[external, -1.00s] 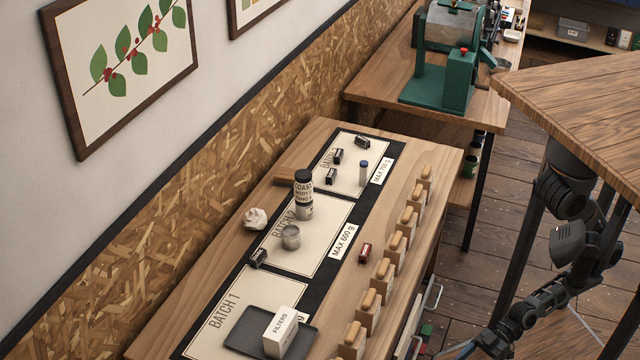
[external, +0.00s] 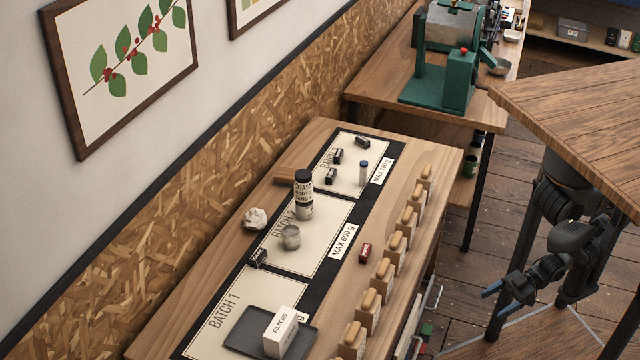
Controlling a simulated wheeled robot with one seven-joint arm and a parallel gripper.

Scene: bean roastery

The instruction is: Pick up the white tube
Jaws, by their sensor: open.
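The white tube (external: 363,175) with a blue cap stands upright on the farthest batch panel of the wooden counter. Small black boxes stand to its left. My gripper (external: 499,298) is at the lower right, over the floor to the right of the counter and well apart from the tube. Its blue-tipped fingers are open, with nothing seen between them. Part of my arm is hidden behind the wooden tabletop.
A black-and-white canister (external: 303,195), metal cup (external: 290,237) and crumpled paper (external: 255,219) stand nearer on the counter. Wooden-topped blocks (external: 397,244) line its right edge. A dark tray (external: 246,331) holds a filters box (external: 280,332). A wooden tabletop (external: 580,95) overhangs my arm.

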